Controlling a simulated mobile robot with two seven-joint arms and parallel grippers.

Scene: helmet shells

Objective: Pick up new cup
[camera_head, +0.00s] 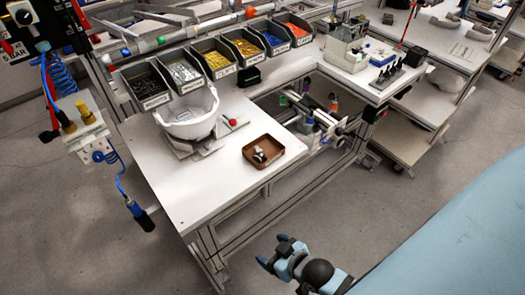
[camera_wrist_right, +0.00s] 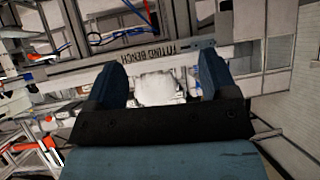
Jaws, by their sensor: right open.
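No thing that I can clearly tell as a cup shows. A small brown tray (camera_head: 286,146) lies near the front edge of the white workbench (camera_head: 205,190). Small dark and light parts (camera_head: 260,155) lie in it; they are too small to name. A white helmet shell (camera_head: 188,120) rests on a support at the bench's left side. My right gripper (camera_head: 273,250) is open and empty in front of the bench, apart from the tray. In the right wrist view its two blue fingers (camera_wrist_right: 160,78) stand wide apart, with a blurred white shape beyond them. My left gripper is not in view.
Several dark bins of small parts (camera_head: 218,62) line the bench's back. A red-knobbed clamp (camera_head: 233,122) sits beside the shell. A lower frame with tools (camera_head: 318,120) is right of the tray. A hanging control box (camera_head: 88,130) is at left. Floor in front is clear.

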